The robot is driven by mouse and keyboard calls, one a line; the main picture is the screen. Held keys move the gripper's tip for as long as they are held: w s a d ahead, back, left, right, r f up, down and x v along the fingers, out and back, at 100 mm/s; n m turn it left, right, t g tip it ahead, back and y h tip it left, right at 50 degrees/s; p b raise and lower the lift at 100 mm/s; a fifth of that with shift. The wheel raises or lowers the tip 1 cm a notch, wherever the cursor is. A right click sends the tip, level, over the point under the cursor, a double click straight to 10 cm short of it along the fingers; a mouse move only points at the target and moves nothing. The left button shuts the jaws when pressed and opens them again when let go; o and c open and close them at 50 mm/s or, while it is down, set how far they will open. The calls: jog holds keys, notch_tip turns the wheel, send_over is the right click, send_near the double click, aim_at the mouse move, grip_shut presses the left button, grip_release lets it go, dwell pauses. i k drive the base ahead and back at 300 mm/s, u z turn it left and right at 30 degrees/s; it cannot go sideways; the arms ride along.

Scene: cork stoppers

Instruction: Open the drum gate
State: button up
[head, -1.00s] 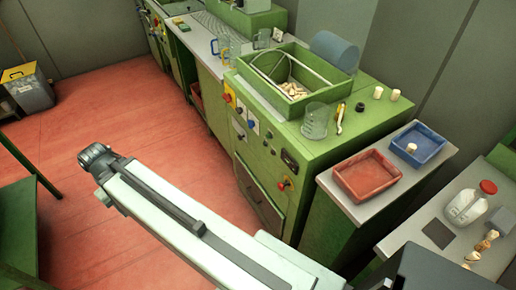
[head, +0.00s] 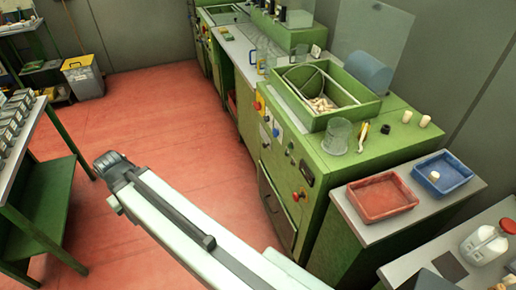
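The green machine (head: 330,165) stands right of centre in the head view. Its open-topped green hopper (head: 355,108) holds pale corks (head: 318,105) under a curved wire hoop. A blue-grey cylinder (head: 367,72) sits behind the hopper, and a clear panel stands above it. A dark framed hatch (head: 277,207) is low on the machine's front and looks closed. I cannot tell which part is the drum gate. My gripper (head: 110,163) is at the far end of my pale arm, over the red floor, left of the machine and apart from it. Its fingers are not clear.
A clear jug (head: 338,137) and loose corks (head: 407,116) stand on the machine top. A red tray (head: 380,196) and a blue tray (head: 441,173) sit on a side counter. A green table (head: 45,190) is at left. The red floor (head: 165,120) between is clear.

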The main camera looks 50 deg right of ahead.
aim_at(266, 138)
jog(key=i, duration=1)
